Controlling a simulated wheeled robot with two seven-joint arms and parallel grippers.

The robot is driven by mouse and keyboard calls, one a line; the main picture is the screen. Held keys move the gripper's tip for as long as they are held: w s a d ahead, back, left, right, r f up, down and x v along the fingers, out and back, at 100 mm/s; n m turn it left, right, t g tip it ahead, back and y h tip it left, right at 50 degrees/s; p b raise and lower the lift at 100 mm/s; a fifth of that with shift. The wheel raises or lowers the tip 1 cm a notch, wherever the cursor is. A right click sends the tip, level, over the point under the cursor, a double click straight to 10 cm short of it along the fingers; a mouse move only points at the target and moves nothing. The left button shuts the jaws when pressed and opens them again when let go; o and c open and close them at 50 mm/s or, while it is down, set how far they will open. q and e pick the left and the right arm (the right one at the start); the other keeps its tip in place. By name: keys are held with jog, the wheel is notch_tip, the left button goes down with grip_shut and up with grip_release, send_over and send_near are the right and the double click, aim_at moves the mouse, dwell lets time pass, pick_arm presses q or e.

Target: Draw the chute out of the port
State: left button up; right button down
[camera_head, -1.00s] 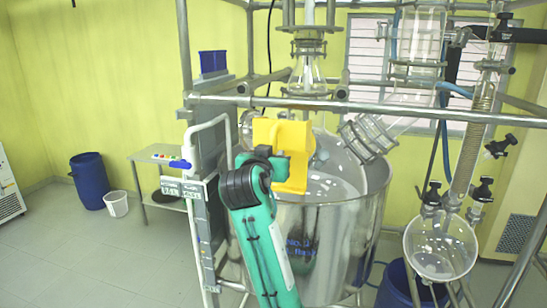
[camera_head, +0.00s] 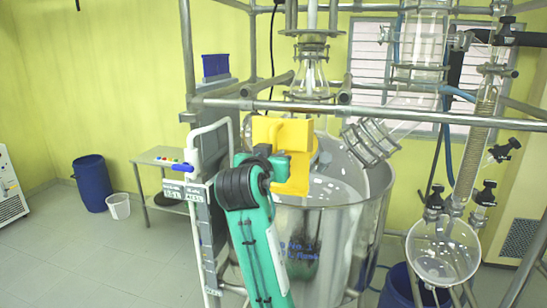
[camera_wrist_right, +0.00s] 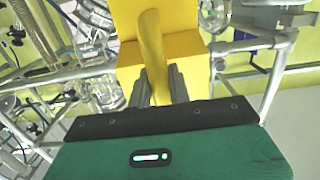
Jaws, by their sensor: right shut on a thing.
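The yellow chute (camera_head: 296,133) is at the left rear of the steel vessel's open top in the head view, in front of the glassware. In the wrist view its yellow body (camera_wrist_right: 185,15) fills the top middle. My right gripper (camera_wrist_right: 158,76) is shut on the chute's upright yellow handle (camera_wrist_right: 153,45), with a grey finger on each side. My left gripper is not in view.
The steel vessel (camera_head: 340,225) stands just behind my arm. A horizontal metal rail (camera_head: 400,109) crosses above the chute. A control panel (camera_head: 199,215) on a pipe frame is close on the left. Glassware (camera_head: 443,250) hangs at the right. The floor at the left is open.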

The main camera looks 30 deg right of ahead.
jog(key=shift+s+a+r, duration=0.5)
jog(key=shift+a+r, duration=0.05)
jog(key=shift+r, duration=0.15)
jog(key=shift+s+a+r, duration=0.1)
jog(key=shift+a+r, duration=0.05)
dwell(0.4)
jog(key=shift+s+a, duration=0.1)
jog(key=r+v, duration=0.1)
jog(key=v, duration=1.1)
dwell(0.6)
